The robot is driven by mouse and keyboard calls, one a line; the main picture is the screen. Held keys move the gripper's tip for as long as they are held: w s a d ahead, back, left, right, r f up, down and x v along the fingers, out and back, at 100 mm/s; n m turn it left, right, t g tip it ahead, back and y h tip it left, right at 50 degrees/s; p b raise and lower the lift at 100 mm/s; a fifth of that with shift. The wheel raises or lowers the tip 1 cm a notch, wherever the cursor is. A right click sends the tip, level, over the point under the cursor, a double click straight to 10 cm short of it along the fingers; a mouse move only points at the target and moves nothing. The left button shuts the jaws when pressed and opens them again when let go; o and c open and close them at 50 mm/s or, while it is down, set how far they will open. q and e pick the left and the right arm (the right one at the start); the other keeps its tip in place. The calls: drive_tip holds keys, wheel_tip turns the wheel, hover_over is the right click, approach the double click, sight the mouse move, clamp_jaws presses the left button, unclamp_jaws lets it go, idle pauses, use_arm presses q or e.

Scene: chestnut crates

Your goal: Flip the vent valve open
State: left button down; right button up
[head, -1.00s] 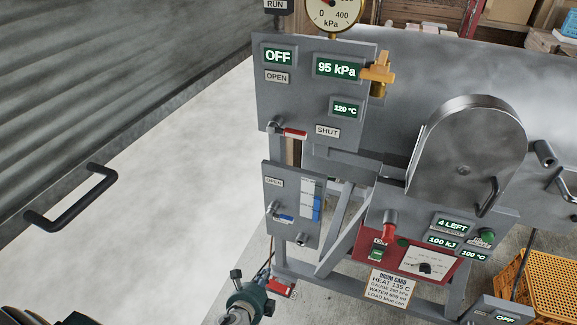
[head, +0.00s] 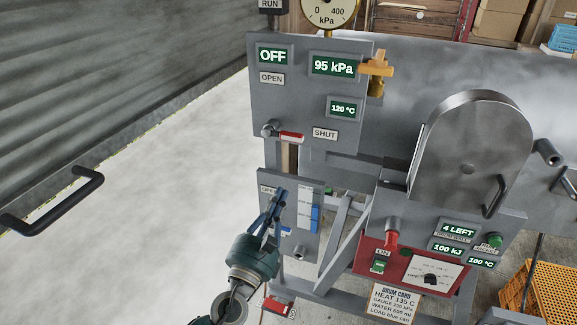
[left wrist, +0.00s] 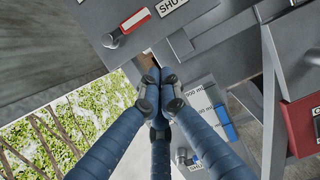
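A valve with a red lever (head: 290,137) sits low on the upper grey panel (head: 300,105). The lever points right, toward the SHUT label (head: 325,134); the OPEN label (head: 272,78) is higher up on the left. The lever also shows at the top of the left wrist view (left wrist: 134,20). My left gripper (head: 277,194) is below the lever, in front of the lower panel, apart from the lever. In the left wrist view its blue fingers come together at the tips (left wrist: 159,88) with nothing seen between them. My right gripper is not in view.
The lower panel (head: 306,240) has a blue gauge strip (head: 314,219); my gripper partly hides it. A pressure gauge (head: 327,10) and yellow fitting (head: 377,66) are above. A steel drum cover (head: 465,150) and red control box (head: 370,255) stand right. Open floor lies left.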

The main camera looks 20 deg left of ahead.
sight(282, 135)
use_arm(q)
drive_tip(key=w+r+p, duration=0.5)
drive_tip(key=w+r, duration=0.1)
drive_tip(key=w, duration=0.3)
drive_tip(key=shift+w+d+r, duration=0.15)
drive_tip(key=shift+w, duration=0.1)
drive_tip(key=shift+d+r+n+p, duration=0.15)
drive_tip(key=shift+r+n+p, duration=0.1)
drive_tip(key=shift+n+p, duration=0.15)
